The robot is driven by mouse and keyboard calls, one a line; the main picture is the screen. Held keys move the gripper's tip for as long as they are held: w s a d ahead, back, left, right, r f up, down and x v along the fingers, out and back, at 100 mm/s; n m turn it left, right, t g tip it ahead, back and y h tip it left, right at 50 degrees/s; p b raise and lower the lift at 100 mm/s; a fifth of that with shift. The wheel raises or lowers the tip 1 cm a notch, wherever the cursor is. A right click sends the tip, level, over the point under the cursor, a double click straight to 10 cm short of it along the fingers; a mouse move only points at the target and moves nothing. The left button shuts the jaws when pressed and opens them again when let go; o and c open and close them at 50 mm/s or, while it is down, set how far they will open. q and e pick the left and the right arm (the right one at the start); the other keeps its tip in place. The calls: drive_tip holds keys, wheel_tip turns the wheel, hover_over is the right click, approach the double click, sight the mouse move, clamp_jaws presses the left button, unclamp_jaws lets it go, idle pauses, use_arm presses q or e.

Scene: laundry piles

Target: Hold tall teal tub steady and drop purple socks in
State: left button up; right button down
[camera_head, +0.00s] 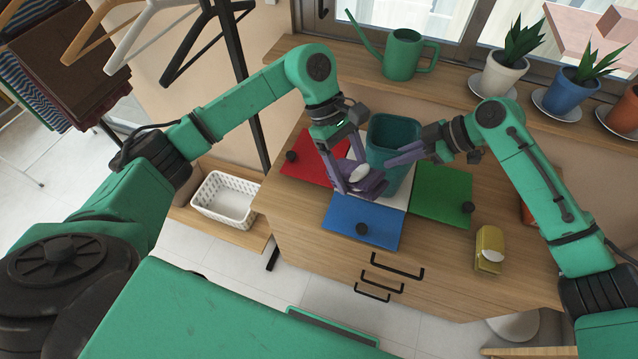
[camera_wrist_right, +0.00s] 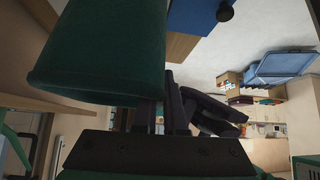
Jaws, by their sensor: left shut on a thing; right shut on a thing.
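The tall teal tub (camera_head: 392,142) stands upright on the wooden cabinet top, with a white mat (camera_head: 392,198) at its base. My right gripper (camera_head: 392,161) is shut on the tub's right side near the rim. The tub fills the upper left of the right wrist view (camera_wrist_right: 105,50). My left gripper (camera_head: 352,182) is shut on the purple socks (camera_head: 370,186), which show a white patch. It holds them in front of the tub, at its near left side, below rim height in the picture.
Red (camera_head: 312,160), blue (camera_head: 350,212) and green (camera_head: 440,190) mats with black knobs lie around the tub. A yellow bundle (camera_head: 489,240) lies at the right. A green watering can (camera_head: 402,55) and potted plants stand on the sill behind. A white basket (camera_head: 226,198) sits lower left.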

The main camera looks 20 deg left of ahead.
sight(391, 119)
use_arm(q)
drive_tip(key=w+d+r+n+t+h, duration=0.1)
drive_tip(key=w+r+n+t, duration=0.1)
drive_tip(key=r+n+t, duration=0.1)
drive_tip(key=w+d+r+n+t+h, duration=0.2)
drive_tip(key=w+n+t, duration=0.1)
drive_tip(key=n, duration=0.2)
drive_tip(key=w+d+r+n+t+h, duration=0.1)
drive_tip(key=w+d+r+n+t, duration=0.1)
drive_tip(key=w+r+n+t, duration=0.1)
drive_tip(key=shift+w+d+r+n, duration=0.2)
drive_tip(key=shift+r+n, duration=0.1)
drive_tip(key=shift+n, duration=0.1)
drive_tip(key=w+n+t, duration=0.3)
drive_tip(key=w+t, duration=0.1)
drive_tip(key=w, duration=0.2)
drive_tip(key=shift+a+f, duration=0.2)
drive_tip(key=shift+f, duration=1.3)
drive_tip(key=shift+a+f, duration=0.15)
drive_tip(key=shift+f, duration=1.35)
drive_tip(key=o, duration=1.3)
